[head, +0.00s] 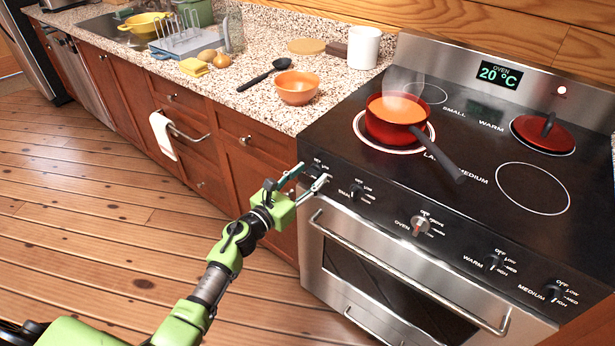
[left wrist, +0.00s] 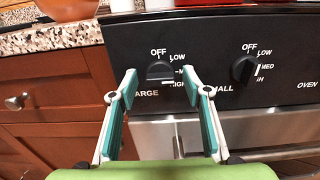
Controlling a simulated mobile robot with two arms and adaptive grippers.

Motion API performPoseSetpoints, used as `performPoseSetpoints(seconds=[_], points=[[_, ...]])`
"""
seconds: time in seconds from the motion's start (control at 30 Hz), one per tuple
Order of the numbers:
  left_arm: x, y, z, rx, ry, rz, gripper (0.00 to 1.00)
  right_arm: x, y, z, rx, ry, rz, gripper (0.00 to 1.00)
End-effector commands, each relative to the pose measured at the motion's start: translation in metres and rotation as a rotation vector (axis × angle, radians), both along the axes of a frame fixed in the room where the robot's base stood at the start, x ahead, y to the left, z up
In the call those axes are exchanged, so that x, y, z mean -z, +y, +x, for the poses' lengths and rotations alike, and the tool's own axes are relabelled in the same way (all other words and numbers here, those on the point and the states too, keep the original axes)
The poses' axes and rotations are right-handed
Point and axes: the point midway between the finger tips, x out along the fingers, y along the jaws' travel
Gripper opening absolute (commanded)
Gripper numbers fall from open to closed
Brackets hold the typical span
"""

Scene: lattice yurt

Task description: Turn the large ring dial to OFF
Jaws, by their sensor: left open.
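The large ring dial (left wrist: 160,71) is a dark knob at the left end of the stove's front panel. In the left wrist view, OFF is printed above it and LOW and HIGH on its right. A white mark shows at its lower edge. My left gripper (head: 313,174) is open in front of the dial, its fingertips to either side of the knob in the left wrist view. I cannot tell whether they touch it. A red saucepan (head: 397,115) of orange, steaming food stands on the glowing large ring (head: 361,133). My right gripper is not in view.
The small ring dial (left wrist: 243,69) is close on the right, with more dials beyond. The oven handle (head: 400,283) runs below the panel. The saucepan's black handle (head: 440,157) points toward the front. An orange bowl (head: 297,87) stands on the counter at left.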

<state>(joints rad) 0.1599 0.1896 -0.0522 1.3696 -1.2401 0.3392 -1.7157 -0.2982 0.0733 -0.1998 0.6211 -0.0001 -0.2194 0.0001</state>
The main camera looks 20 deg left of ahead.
Motion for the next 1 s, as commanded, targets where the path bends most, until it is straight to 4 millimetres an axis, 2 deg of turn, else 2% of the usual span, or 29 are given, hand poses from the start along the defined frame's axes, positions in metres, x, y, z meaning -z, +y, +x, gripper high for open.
performPoseSetpoints(seconds=[0.03, 0.17, 0.2, 0.63, 1.0], points=[[0.0001, 0.0, -0.0002, 0.0, 0.0, 0.0, 0.42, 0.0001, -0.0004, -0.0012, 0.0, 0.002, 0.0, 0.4], [0.0001, 0.0, -0.0003, 0.0, 0.0, 0.0, 0.08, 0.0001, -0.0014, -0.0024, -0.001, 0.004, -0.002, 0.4], [0.0001, 0.0001, -0.0003, 0.0, 0.0, 0.0, 0.06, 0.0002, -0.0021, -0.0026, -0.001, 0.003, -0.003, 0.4], [0.0002, 0.0005, -0.0004, 0.0, 0.023, -0.063, 0.06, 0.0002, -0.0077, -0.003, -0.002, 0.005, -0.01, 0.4], [0.0006, 0.0016, 0.0, 0.001, 0.122, -0.333, 0.06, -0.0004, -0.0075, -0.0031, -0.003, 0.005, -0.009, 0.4]])
